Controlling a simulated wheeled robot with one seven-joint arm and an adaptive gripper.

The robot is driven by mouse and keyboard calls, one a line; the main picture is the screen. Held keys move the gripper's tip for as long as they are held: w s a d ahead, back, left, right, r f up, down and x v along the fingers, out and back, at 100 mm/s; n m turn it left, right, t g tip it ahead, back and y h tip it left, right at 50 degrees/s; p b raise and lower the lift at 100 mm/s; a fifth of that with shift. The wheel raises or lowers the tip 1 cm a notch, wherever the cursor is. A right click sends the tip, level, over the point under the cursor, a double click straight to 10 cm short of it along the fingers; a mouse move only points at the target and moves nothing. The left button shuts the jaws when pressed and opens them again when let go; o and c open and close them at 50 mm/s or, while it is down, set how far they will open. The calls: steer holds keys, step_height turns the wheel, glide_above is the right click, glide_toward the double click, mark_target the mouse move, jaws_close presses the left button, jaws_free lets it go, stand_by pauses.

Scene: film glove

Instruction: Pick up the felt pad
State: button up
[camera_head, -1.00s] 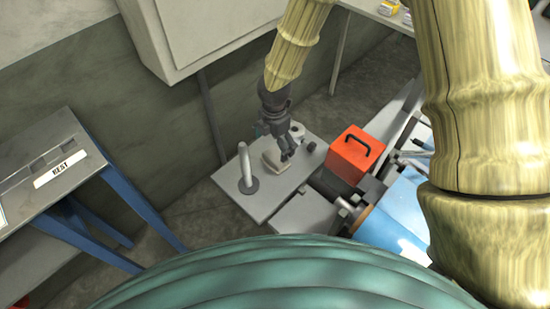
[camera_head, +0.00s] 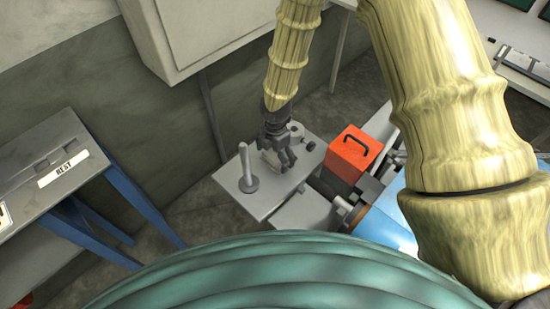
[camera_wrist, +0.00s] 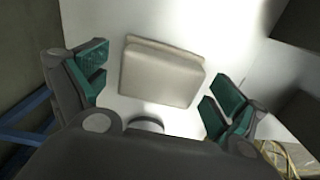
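The felt pad (camera_wrist: 161,73) is a flat beige block with rounded corners, lying on a light grey table top (camera_wrist: 190,118). In the wrist view it sits between the two green-padded fingers of my gripper (camera_wrist: 156,90), with a gap on each side. In the head view my gripper (camera_head: 277,164) is right over the pad (camera_head: 268,157) and hides much of it. The fingers are apart and hold nothing. I cannot tell the exact height of the fingertips above the table.
A grey upright post on a round base (camera_head: 247,168) stands left of the pad. A grey cylinder (camera_head: 296,132) and a small dark knob (camera_head: 308,146) stand at the table's back right. An orange box with a black handle (camera_head: 352,155) is further right. A wall cabinet (camera_head: 205,35) hangs behind.

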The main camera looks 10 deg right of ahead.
mark_target(275, 155)
steer(key=c, duration=1)
steer(key=shift+r, duration=0.2)
steer(key=shift+r+b, duration=0.6)
steer(key=shift+r, duration=0.95)
steer(key=s+a+b, duration=0.1)
steer(key=s, duration=0.4)
steer(key=s+a+r+b, duration=0.1)
steer(key=s+b, duration=0.1)
steer(key=s, duration=0.3)
steer(key=s+a+b, duration=0.1)
steer(key=s, duration=0.4)
steer(key=shift+s+a+r, duration=0.25)
steer(key=shift+a+r, duration=0.05)
steer(key=shift+a, duration=0.1)
steer(key=o, duration=0.4)
steer(key=shift+c, duration=1.4)
steer(key=shift+f, duration=0.1)
